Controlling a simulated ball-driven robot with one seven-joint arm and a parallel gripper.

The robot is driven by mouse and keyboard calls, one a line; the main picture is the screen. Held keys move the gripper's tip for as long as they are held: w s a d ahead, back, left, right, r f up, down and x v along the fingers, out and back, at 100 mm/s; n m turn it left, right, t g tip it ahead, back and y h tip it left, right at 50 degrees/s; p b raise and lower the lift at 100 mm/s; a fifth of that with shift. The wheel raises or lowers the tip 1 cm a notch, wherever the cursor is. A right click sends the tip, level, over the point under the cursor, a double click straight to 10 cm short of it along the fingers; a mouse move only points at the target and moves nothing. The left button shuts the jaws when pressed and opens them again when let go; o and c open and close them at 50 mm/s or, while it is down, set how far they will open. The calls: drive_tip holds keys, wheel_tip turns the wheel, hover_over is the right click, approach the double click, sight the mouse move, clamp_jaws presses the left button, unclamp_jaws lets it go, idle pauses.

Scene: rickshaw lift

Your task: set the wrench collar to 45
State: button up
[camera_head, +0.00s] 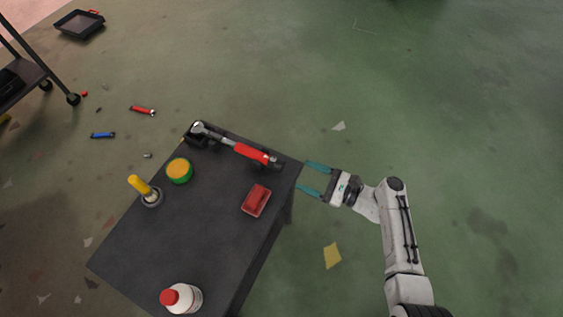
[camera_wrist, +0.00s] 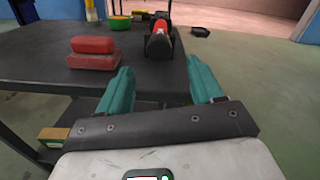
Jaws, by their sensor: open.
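A wrench (camera_head: 236,144) with a red handle lies along the far edge of the dark table, its metal head toward the left and its handle end toward the right corner. In the wrist view the wrench (camera_wrist: 161,28) is seen end-on, with a dark round end facing me. The collar's scale cannot be read in either view. My gripper (camera_head: 312,178) has teal fingers, is open and empty, and is just off the table's right corner, apart from the wrench. In the wrist view my gripper's fingers (camera_wrist: 160,88) stand apart with nothing between them.
On the table (camera_head: 140,235) are a red box-like block (camera_head: 256,200), a green and yellow round tin (camera_head: 179,170), a yellow-handled tool (camera_head: 143,188) and a white bottle with a red cap (camera_head: 186,298). Tools lie on the floor at left, near a cart (camera_head: 30,75).

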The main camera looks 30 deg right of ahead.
sight(281, 165)
drive_tip(key=x, duration=0.9)
drive_tip(key=shift+w+a+b, duration=0.1)
drive_tip(key=shift+a+b, duration=0.05)
drive_tip(key=shift+b, duration=0.2)
drive_tip(key=c, duration=1.1)
drive_tip(key=shift+o, duration=0.2)
